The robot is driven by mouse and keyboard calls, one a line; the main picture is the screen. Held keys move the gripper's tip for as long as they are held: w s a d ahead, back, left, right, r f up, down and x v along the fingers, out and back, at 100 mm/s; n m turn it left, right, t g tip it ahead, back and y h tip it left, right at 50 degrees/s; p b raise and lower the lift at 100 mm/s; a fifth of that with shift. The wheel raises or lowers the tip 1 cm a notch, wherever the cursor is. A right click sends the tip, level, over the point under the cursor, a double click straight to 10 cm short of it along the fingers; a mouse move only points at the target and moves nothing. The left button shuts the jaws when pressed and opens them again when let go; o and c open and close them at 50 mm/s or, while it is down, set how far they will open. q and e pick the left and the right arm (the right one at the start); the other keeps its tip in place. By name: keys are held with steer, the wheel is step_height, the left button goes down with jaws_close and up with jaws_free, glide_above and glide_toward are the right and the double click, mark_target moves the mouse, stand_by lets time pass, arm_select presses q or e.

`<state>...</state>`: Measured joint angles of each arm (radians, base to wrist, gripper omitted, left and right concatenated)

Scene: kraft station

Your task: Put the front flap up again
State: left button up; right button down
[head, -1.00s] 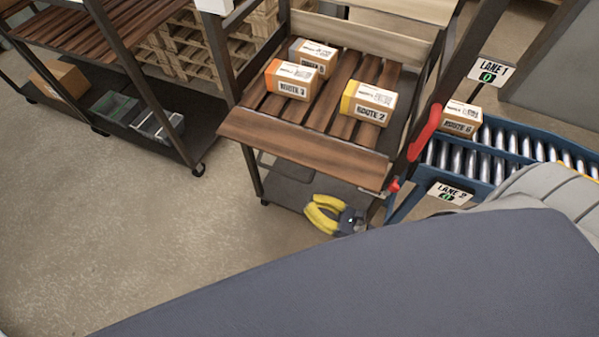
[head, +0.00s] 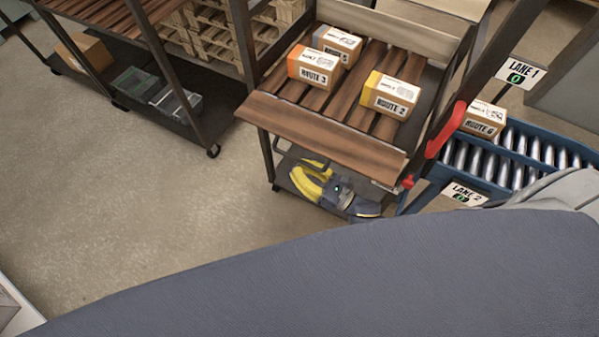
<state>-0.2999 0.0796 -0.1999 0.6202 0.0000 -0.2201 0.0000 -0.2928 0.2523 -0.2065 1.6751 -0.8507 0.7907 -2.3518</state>
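The front flap (head: 318,136) is a wide brown wooden board along the near edge of the slatted cart (head: 345,92). It is folded down and outward, away from the boxes. A small red catch (head: 407,182) is at its right end. My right gripper (head: 306,176), with yellow fingers and a dark grey body, is just below the flap's near edge, over the cart's dark lower shelf. Its fingers look apart with nothing between them. I cannot tell whether it touches the flap. My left gripper is not in view.
On the cart's deck stand the ROUTE 3 box (head: 313,67), the ROUTE 2 box (head: 390,95) and a third box (head: 337,43). A red handle (head: 446,130) is on the right post. A roller conveyor (head: 510,150) stands at right. The floor at left is clear.

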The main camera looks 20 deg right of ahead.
steer(key=shift+r, duration=0.3)
